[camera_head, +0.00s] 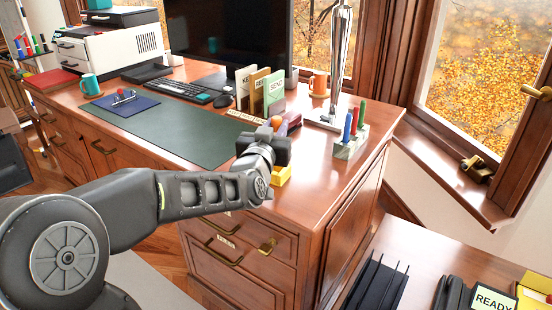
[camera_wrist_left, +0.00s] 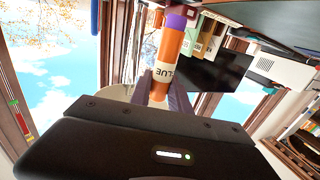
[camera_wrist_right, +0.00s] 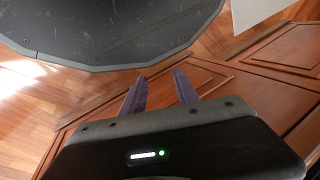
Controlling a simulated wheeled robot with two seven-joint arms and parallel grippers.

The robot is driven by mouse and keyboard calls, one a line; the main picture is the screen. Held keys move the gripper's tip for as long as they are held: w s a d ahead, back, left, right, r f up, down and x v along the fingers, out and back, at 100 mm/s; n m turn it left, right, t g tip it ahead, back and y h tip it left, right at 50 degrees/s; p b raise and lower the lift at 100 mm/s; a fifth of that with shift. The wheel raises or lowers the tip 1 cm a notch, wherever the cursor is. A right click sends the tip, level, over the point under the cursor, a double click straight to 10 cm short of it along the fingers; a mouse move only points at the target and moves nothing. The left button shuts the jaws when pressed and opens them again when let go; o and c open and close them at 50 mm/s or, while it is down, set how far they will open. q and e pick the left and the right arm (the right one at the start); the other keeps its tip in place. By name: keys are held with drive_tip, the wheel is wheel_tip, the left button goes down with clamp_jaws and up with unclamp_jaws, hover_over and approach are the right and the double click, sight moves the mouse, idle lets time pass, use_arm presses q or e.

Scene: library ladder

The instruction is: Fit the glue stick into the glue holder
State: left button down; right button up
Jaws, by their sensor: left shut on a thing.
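The glue stick (camera_wrist_left: 170,48) is orange with a purple cap and a white label reading GLUE. My left gripper (camera_wrist_left: 166,98) is shut on it, and the stick extends beyond the fingers. In the head view, a bit of orange (camera_head: 276,122) shows at my left gripper (camera_head: 282,130), above the desk's right part; the wrist hides much there. A pale block (camera_head: 349,148) with upright blue and green sticks stands right of the gripper; I cannot tell for sure that it is the glue holder. My right gripper (camera_wrist_right: 160,90) is open and empty over wooden surfaces.
A yellow object (camera_head: 282,176) shows beside the left gripper near the desk's front edge. Books (camera_head: 262,92), an orange mug (camera_head: 318,84) and a metal lamp stand (camera_head: 340,55) stand behind. A READY sign (camera_head: 490,299) is lower right.

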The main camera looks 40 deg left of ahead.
use_arm(q)
drive_tip(key=shift+f, duration=0.5)
drive_tip(key=shift+f+b, duration=0.65)
drive_tip(key=shift+f, duration=1.85)
drive_tip(key=shift+f, duration=0.15)
drive_tip(key=c, duration=1.2)
unclamp_jaws()
